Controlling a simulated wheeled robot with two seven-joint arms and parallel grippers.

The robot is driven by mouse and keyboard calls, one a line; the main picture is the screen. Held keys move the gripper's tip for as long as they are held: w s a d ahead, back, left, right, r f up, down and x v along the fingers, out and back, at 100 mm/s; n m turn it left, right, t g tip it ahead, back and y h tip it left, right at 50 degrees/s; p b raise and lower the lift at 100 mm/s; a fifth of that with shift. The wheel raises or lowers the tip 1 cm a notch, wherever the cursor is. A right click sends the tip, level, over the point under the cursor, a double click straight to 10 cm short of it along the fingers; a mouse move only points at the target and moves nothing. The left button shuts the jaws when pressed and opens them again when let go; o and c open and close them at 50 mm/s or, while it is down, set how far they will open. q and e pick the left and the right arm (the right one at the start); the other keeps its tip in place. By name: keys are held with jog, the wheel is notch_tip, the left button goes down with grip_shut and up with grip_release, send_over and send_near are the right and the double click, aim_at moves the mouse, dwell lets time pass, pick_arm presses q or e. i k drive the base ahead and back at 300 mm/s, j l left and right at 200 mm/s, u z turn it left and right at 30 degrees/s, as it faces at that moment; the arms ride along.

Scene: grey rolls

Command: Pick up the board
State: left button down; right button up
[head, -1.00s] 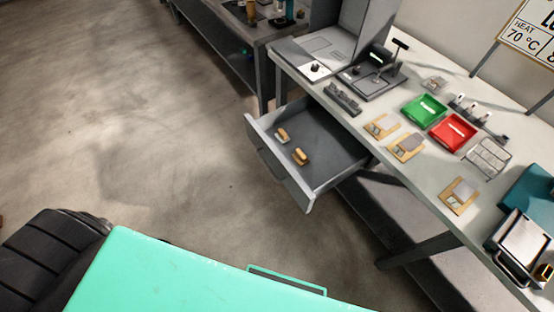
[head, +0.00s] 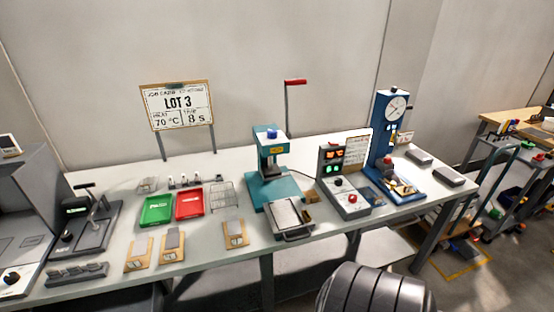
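Three small wooden boards lie on the workbench near its front edge, each with a grey piece on it. The left board (head: 137,265) and the middle board (head: 164,256) lie side by side. The right board (head: 236,242) lies apart from them, in front of a wire rack. I cannot tell which of them the task means. Neither of my grippers is in view, and nothing is touching the boards.
Behind the boards are a green tray (head: 157,222), a red tray (head: 190,216) and a wire rack (head: 223,195). A teal press (head: 280,188), a control box (head: 351,207) and a blue gauge stand (head: 382,150) stand to the right. A job sign (head: 160,122) stands behind.

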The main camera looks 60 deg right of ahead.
aim_at(402, 188)
jog(key=z, duration=2.9)
jog(key=u, duration=0.2)
